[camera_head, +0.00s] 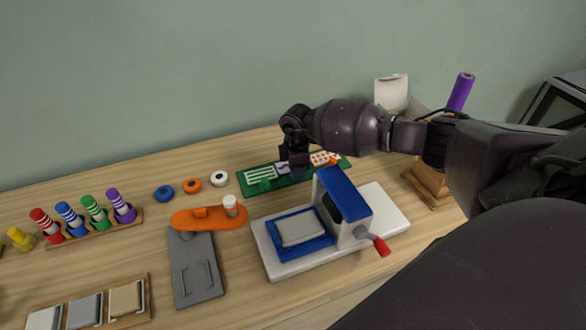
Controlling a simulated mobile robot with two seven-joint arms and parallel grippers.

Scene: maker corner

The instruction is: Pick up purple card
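A small pale card with purple marks (283,168) lies on the green board (308,176), between a green-striped card (260,175) and an orange-patterned card (321,158). My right gripper (297,166) comes in from the right and points down over the board, right at the purple card's right side. Its dark fingers cover part of that card. I cannot tell whether they touch it or how far apart they are. My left gripper is not in view.
A white press with a blue top (343,192) and a red-tipped handle stands just in front of the board. Blue, orange and white rings (192,186) lie to the left. A wooden stand with a purple roll (460,92) is at the right.

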